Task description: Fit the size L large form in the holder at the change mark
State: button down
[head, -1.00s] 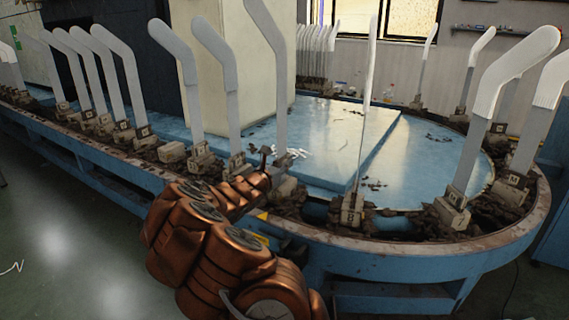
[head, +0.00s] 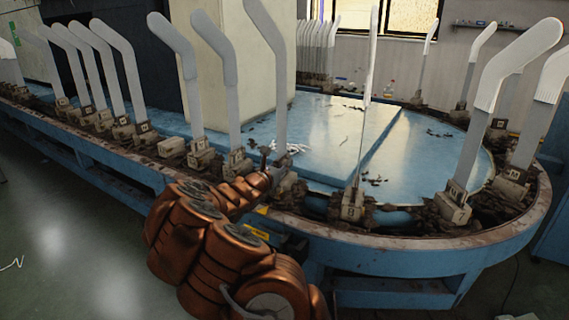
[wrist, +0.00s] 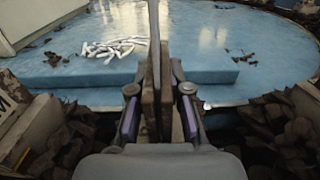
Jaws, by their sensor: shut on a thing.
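A tall grey form (head: 279,80) with a bent top stands upright at the middle of the head view. My gripper (head: 281,181) is at its lower end, beside the machine's near rim. In the wrist view the form shows edge-on as a thin upright strip (wrist: 154,50). My gripper (wrist: 160,118) is shut on the form's brown block-like foot (wrist: 166,112), one finger on each side. The holder beneath is hidden by my gripper, so I cannot tell whether the foot is seated. The size letter on this form is not readable. A small yellow mark (head: 262,210) shows on the near rim.
Several other forms stand in holders around the oval blue machine, with near neighbours at left (head: 234,95) and right (head: 365,100). White pieces (wrist: 113,47) lie on the blue bed (head: 340,125). Dark debris surrounds the holders. Open floor (head: 70,240) lies at front left.

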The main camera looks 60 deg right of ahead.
jog(key=shift+f+b, duration=0.35)
jog(key=shift+f, duration=0.55)
jog(key=c, duration=1)
grip_release()
jog(key=shift+s+a, duration=0.15)
jog(key=shift+a, duration=2.85)
jog(key=shift+s+a, duration=0.15)
jog(key=shift+a, duration=2.8)
